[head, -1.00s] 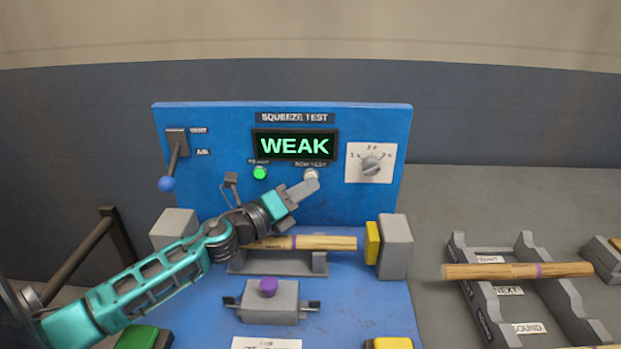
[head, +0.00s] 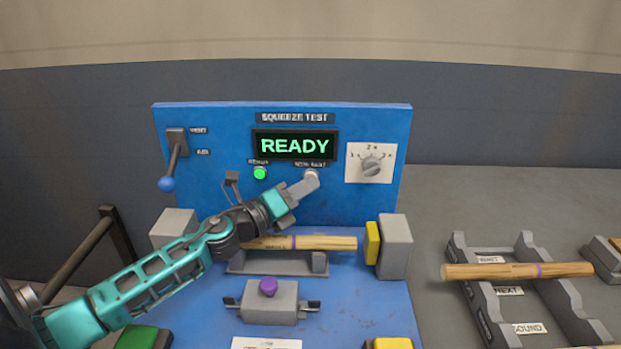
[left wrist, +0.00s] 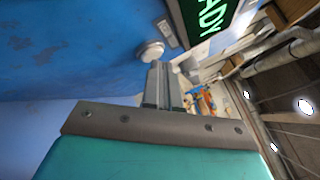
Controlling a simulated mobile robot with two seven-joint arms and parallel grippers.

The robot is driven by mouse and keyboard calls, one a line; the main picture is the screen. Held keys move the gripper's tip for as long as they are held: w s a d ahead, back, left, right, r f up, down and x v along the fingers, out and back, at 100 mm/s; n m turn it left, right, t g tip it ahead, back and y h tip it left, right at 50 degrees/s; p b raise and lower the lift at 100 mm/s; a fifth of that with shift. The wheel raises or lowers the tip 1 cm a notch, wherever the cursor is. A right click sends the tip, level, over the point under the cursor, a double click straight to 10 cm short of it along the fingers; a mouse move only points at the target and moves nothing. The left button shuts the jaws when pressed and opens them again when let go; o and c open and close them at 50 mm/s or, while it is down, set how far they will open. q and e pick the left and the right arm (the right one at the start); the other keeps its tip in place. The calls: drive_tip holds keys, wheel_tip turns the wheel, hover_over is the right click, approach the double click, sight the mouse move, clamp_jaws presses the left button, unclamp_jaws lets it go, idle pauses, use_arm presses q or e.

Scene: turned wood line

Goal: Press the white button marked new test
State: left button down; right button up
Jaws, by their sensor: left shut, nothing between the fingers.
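The white new test button (head: 311,174) is on the blue squeeze test panel (head: 225,115), below the display (head: 293,145), which reads READY. My left gripper (head: 312,183) is shut and empty, with its fingertips at the button, partly covering it in the head view. In the left wrist view the button (left wrist: 150,51) shows just beyond the tips of the shut fingers (left wrist: 160,68); I cannot tell whether they touch. My right gripper is not in view.
A green lamp (head: 260,173) glows left of the button, and a dial (head: 372,166) is to the right. A lever with a blue knob (head: 167,184) is at the left. A wooden piece (head: 320,243) lies in the cradle below my arm. Another lies on the rack (head: 484,310) at right.

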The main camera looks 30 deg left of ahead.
use_arm(q)
drive_tip(key=shift+s+d, duration=0.35)
drive_tip(key=shift+s, duration=0.25)
drive_tip(key=shift+s, duration=0.1)
drive_tip(key=shift+s+d+p, duration=0.2)
drive_tip(key=shift+s+d, duration=0.25)
drive_tip(key=shift+s, duration=0.25)
drive_tip(key=shift+s+d+p, duration=0.2)
drive_tip(key=shift+s+d, duration=0.2)
drive_tip(key=shift+s, duration=0.25)
drive_tip(key=shift+s+d+p, duration=0.2)
drive_tip(key=shift+s+d, duration=0.25)
drive_tip(key=shift+s, duration=0.25)
